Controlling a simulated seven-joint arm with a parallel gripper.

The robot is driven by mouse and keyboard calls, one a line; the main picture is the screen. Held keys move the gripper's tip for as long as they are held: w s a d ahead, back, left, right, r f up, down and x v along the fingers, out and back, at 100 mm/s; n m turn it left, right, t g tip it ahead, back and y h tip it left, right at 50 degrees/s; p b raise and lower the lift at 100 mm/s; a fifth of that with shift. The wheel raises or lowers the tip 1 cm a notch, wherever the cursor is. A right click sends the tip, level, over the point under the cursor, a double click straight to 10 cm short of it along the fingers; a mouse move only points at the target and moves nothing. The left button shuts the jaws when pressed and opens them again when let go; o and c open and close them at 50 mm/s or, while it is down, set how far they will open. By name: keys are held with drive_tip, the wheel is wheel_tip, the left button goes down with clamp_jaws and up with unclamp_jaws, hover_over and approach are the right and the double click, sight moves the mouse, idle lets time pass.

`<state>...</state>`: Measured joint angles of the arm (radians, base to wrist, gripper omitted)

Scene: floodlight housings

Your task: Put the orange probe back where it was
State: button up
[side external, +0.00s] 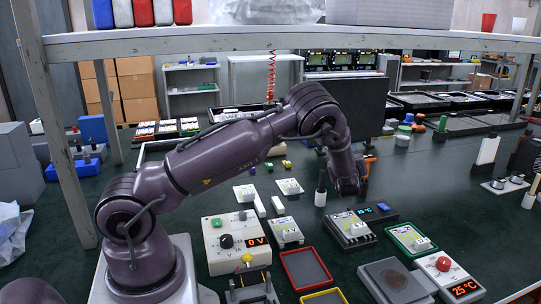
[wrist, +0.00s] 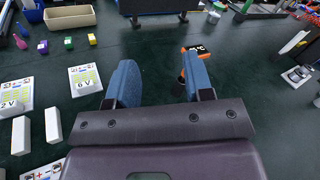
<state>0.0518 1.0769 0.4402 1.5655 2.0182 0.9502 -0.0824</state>
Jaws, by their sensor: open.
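The orange probe (side external: 370,160) appears as an orange and black piece just right of my gripper in the side view. In the wrist view the orange and black piece (wrist: 197,50) is beyond the right finger, which partly hides it. My gripper (side external: 349,192) points down over the green table. Its blue fingers (wrist: 157,85) are wide apart with bare table between them. I cannot tell whether the right finger touches the orange piece.
A grey box with a printed card (side external: 352,228) and a dark unit with a blue display (side external: 380,209) stand below my gripper. A black stick in a white holder (side external: 320,196) is just left. A meter reading 0 V (side external: 232,240) and a red tray (side external: 305,268) lie nearer the front.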

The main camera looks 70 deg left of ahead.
drive_tip(key=s+d+r+n+g+h, duration=0.2)
drive_tip(key=s+d+r+n+g, duration=0.1)
drive_tip(key=s+r+n, duration=0.35)
drive_tip(key=s+d+r+n+g+h, duration=0.3)
drive_tip(key=s+r+n+g, duration=0.1)
drive_tip(key=s+r+n, duration=0.3)
drive_tip(key=s+d+r+n+t+h, duration=0.3)
drive_tip(key=s+d+n+h, duration=0.3)
drive_tip(key=s+d, duration=1.2)
drive_tip(key=d+t+h, duration=0.1)
drive_tip(key=d+h, duration=0.2)
drive_tip(key=h, duration=0.1)
drive_tip(key=shift+s+r+t+h, duration=0.2)
drive_tip(key=shift+t+h, duration=0.1)
drive_tip(key=shift+h, duration=0.1)
